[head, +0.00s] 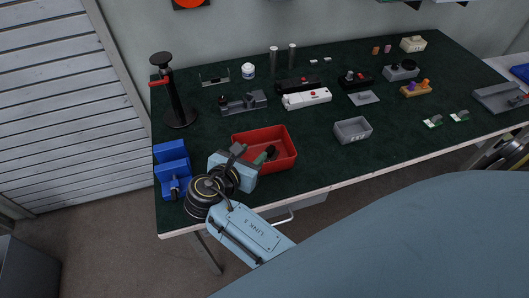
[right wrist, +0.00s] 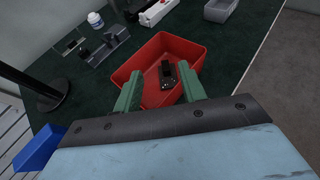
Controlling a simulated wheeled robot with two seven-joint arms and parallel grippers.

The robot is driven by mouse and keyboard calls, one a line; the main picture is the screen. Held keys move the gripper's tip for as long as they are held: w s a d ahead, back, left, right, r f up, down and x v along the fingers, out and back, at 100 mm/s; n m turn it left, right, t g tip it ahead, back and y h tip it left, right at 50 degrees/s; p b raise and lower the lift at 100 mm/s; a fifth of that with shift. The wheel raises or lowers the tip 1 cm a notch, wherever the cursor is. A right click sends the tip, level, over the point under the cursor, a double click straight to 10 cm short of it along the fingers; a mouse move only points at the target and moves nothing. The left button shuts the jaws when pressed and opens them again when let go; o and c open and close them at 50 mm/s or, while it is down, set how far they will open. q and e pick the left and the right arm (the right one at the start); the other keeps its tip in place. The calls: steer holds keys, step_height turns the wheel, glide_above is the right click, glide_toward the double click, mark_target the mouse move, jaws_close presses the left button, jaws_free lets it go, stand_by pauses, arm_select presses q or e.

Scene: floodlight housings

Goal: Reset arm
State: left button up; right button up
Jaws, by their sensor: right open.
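My right gripper (head: 262,157) reaches over the red bin (head: 289,168) at the table's front left. In the right wrist view its two green fingers (right wrist: 158,86) stand apart with a gap between them. A small black part (right wrist: 167,76) lies inside the red bin (right wrist: 130,66), beyond the fingertips and apart from them as far as I can see. The gripper's body hides part of the bin's near side. My left gripper is in neither view.
A blue holder (head: 172,165) stands left of my right wrist, and a black stand with a red lever (head: 178,112) behind it. A grey bin (head: 352,130) is to the right. Several fixtures and housings fill the back. Dark green mat is clear between the bins.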

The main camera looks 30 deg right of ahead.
steer(key=v, duration=0.3)
steer(key=shift+s+a, duration=0.15)
steer(key=shift+a, duration=0.05)
